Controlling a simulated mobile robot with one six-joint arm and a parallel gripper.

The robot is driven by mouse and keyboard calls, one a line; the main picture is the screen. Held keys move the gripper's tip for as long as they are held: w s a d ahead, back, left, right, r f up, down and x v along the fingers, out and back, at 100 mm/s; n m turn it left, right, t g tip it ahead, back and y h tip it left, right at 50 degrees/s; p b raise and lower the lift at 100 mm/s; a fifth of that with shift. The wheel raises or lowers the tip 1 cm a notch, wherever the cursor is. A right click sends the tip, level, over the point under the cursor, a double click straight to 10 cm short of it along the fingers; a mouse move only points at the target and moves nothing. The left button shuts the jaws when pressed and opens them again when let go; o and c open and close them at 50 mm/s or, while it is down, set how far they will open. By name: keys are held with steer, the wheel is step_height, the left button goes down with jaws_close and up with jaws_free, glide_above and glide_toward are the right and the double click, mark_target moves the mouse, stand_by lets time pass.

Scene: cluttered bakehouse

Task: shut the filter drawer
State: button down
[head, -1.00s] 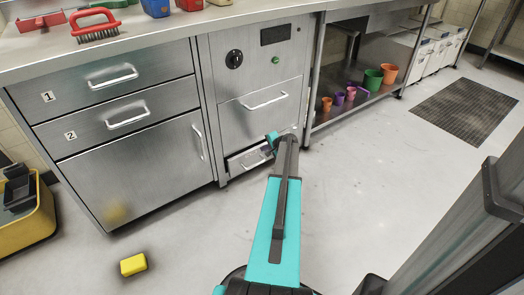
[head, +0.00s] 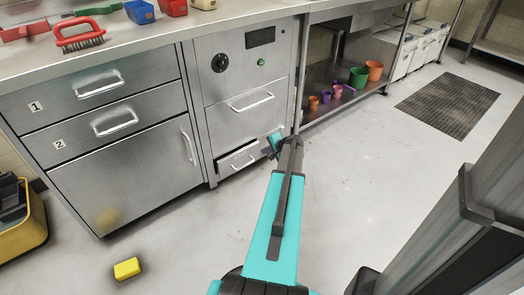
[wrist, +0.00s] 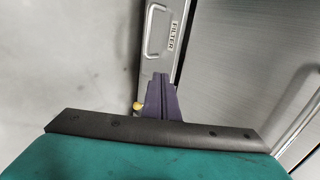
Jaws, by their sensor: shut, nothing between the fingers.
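The filter drawer (head: 240,160) is the low, narrow metal drawer at the bottom of the machine cabinet. It stands partly open, with a dark gap above its front. In the wrist view its front carries a bar handle (wrist: 157,30) and a FILTER label (wrist: 175,38). In the head view my gripper (head: 268,151) is at the drawer's right end, and my arm hides part of that area.
The machine's upper panel (head: 245,118) has its own handle. Numbered drawers (head: 105,82) and a cupboard stand to the left. A yellow block (head: 127,268) lies on the floor. Coloured pots (head: 358,78) stand on a low shelf to the right. The floor at the right is mostly clear.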

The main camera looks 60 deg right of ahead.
steer(key=shift+s+a+r, duration=0.15)
steer(key=shift+s+r, duration=0.15)
